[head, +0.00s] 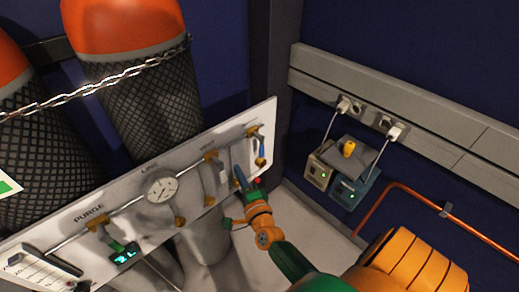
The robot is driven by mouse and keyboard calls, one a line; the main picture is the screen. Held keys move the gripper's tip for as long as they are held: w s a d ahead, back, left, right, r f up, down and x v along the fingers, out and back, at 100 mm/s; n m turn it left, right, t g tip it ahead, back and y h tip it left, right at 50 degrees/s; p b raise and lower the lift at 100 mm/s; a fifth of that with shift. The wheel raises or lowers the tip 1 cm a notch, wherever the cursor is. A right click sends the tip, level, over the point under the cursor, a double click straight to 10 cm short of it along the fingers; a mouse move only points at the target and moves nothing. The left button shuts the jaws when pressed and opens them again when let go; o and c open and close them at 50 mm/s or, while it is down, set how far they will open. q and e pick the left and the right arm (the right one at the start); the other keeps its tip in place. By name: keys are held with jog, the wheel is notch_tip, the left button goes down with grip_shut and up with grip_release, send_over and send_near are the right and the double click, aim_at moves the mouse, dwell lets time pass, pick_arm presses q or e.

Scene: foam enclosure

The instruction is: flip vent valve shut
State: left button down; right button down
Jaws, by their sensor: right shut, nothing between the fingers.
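The white panel (50,232) runs diagonally along the left wall with labels PURGE, LINE and VENT. A brass valve (210,156) sits just below the VENT label, with a pale part hanging beneath it. Another brass fitting (254,131) with a blue part (262,148) is at the panel's right end. My right gripper (239,176) is shut and empty, in front of the panel between these two fittings. I cannot tell whether it touches the panel or a lever. The gripper hides part of the panel's lower right. My left gripper is not in view.
A round gauge (161,188) and a teal-lit display (125,256) are on the panel. Chained cylinders (145,95) with orange tops stand behind it. Two small boxes (352,188) are plugged in on the right wall. A copper pipe (420,200) runs below them.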

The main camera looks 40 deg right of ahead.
jog(key=d+v, duration=0.1)
jog(key=v, duration=0.8)
jog(key=shift+s+f, duration=0.25)
jog(key=shift+s, duration=0.3)
jog(key=shift+a, duration=0.1)
